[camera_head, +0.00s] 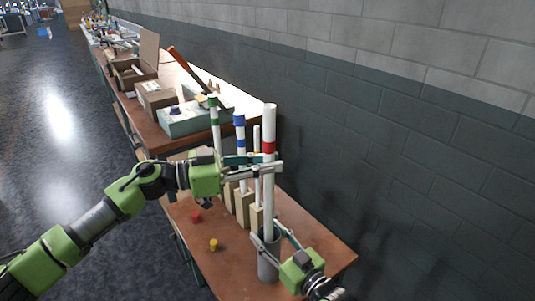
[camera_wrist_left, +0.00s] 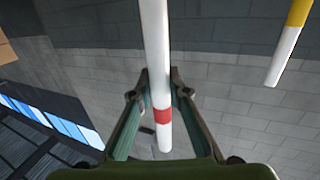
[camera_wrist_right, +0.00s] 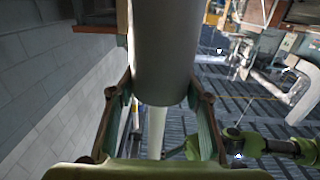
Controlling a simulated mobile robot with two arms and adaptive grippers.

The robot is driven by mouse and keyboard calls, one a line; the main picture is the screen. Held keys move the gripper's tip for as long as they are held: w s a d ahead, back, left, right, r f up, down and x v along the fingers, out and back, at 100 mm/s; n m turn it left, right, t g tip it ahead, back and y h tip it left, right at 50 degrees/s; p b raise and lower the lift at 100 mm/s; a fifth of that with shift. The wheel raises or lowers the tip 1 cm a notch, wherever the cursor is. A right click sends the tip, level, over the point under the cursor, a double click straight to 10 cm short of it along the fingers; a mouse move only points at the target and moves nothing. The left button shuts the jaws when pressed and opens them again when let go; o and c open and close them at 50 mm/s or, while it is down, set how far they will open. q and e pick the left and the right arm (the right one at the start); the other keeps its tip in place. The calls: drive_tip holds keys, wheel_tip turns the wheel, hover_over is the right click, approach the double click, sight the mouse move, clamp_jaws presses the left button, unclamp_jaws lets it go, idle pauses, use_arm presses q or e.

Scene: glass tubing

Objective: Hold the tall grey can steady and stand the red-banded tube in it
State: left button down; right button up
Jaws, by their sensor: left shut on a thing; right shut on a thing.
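The red-banded tube (camera_head: 269,120) is a long white tube, upright in the head view with its red band near the upper part. My left gripper (camera_head: 264,170) is shut on it below the band. The band also shows between the fingers in the left wrist view (camera_wrist_left: 164,116). The tall grey can (camera_head: 268,264) stands at the table's front. My right gripper (camera_head: 279,240) is shut on the can near its top; the can also fills the top of the right wrist view (camera_wrist_right: 165,50). The tube's lower end reaches into the can's mouth; its depth inside is hidden.
A green-banded tube (camera_head: 214,118), a blue-banded tube (camera_head: 240,135) and a thinner white tube (camera_head: 257,140) stand behind in wooden blocks (camera_head: 257,217). A red piece (camera_head: 196,216) and a yellow piece (camera_head: 213,244) lie on the table (camera_head: 316,248). A wall runs along the right.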

use_arm(q)
drive_tip(key=shift+f, duration=4.6)
drive_tip(key=shift+f, duration=0.95)
drive_tip(key=c, duration=1.8)
unclamp_jaws()
drive_tip(key=shift+c, duration=0.2)
approach(267, 200)
drive_tip(key=shift+w+a+f, duration=0.15)
drive_tip(key=shift+a+f, duration=0.1)
drive_tip(key=shift+a, duration=0.2)
drive_tip(key=shift+w+a+f, duration=0.15)
drive_tip(key=shift+a+f, duration=0.05)
drive_tip(key=shift+a, duration=0.25)
